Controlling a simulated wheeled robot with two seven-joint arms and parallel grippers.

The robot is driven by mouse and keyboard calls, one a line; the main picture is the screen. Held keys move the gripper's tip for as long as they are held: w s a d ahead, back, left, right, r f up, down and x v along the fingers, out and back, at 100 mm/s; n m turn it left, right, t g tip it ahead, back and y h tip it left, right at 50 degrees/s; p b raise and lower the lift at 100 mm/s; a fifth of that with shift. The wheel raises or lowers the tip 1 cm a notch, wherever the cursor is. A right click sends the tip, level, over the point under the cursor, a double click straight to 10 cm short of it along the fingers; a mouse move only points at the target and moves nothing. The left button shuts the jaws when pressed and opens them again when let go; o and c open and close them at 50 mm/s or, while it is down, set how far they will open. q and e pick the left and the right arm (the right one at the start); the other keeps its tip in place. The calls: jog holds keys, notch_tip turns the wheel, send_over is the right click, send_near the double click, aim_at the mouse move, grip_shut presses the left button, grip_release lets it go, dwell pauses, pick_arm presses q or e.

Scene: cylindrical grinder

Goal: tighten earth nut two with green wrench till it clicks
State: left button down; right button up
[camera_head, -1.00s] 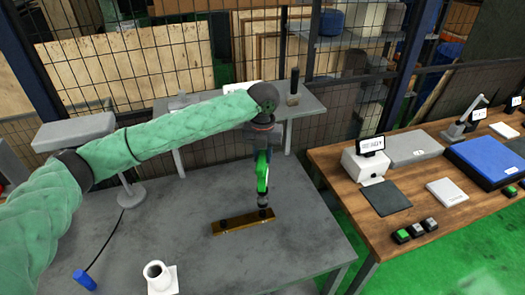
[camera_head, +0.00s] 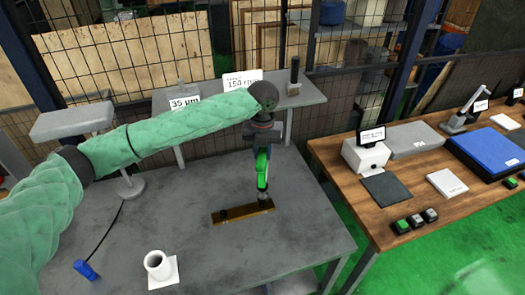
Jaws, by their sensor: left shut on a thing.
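A brass-coloured bar (camera_head: 236,214) lies on the grey table, with a dark nut (camera_head: 223,213) showing near its left end. My left gripper (camera_head: 262,152) points down over the bar's right end and is shut on the green wrench (camera_head: 262,170). The wrench is upright, and its dark lower end (camera_head: 264,200) meets the bar near its right end. The nut under it is hidden, so I cannot tell how it is seated. My right gripper is not in view.
A white cup (camera_head: 158,265) stands at the table's front, and a blue-handled tool (camera_head: 85,268) lies left of it. A grey lamp (camera_head: 72,122) stands at the back left. A raised shelf (camera_head: 300,98) is behind. A wooden table (camera_head: 405,180) with devices stands right.

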pick_arm(q)
jog(key=shift+f, duration=0.1)
dwell(0.6)
jog(key=shift+n+p, duration=0.5)
jog(key=shift+p, duration=0.1)
jog(key=shift+r+p, duration=0.7)
jog(key=shift+r, duration=1.75)
